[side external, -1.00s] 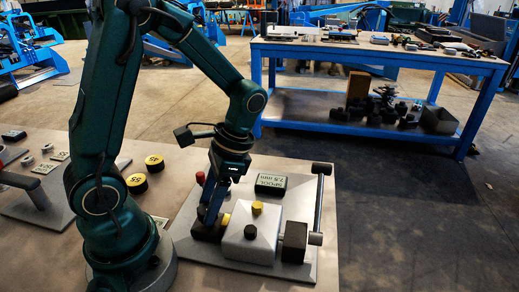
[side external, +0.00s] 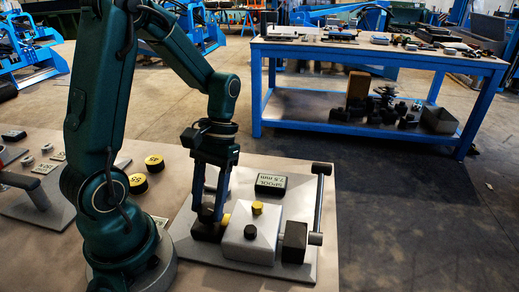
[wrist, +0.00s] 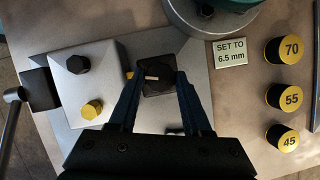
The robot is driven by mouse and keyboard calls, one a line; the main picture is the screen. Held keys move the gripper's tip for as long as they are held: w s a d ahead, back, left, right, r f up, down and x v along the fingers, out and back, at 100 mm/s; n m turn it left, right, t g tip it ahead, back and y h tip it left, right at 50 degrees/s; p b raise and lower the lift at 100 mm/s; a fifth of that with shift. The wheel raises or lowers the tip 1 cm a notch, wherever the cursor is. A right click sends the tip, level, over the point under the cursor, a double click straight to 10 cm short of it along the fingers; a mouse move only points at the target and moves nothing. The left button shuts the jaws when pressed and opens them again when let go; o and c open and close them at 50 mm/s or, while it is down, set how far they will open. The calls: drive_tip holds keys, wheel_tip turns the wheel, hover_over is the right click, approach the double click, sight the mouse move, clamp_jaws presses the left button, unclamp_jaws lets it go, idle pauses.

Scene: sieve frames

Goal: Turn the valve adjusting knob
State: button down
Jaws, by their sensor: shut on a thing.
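The valve adjusting knob (wrist: 158,78) is a dark block with a pale pointer line on top, left of centre in the wrist view. In the side view its dark base (side external: 205,235) shows at the left end of the grey valve block (side external: 235,245). My gripper (wrist: 158,80) points down, with one finger on each side of the knob, and is shut on it. The fingers hide part of the knob in the side view. A display (side external: 272,184) reading SPOOL and a millimetre value stands behind the block; its digits are small. A plate (wrist: 229,52) reads SET TO 6.5 mm.
The valve block carries a yellow cap (side external: 257,208) and a black cap (side external: 250,231). A lever (side external: 319,205) stands at the right. Round weights marked 70 (wrist: 286,50), 55 (wrist: 284,97) and 45 (wrist: 282,138) stand apart from the fixture.

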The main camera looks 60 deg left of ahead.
drive_tip(key=shift+n+t+h, duration=0.4)
drive_tip(key=shift+n, duration=1)
drive_tip(key=shift+c, duration=1.7)
unclamp_jaws()
drive_tip(key=shift+v, duration=2.55)
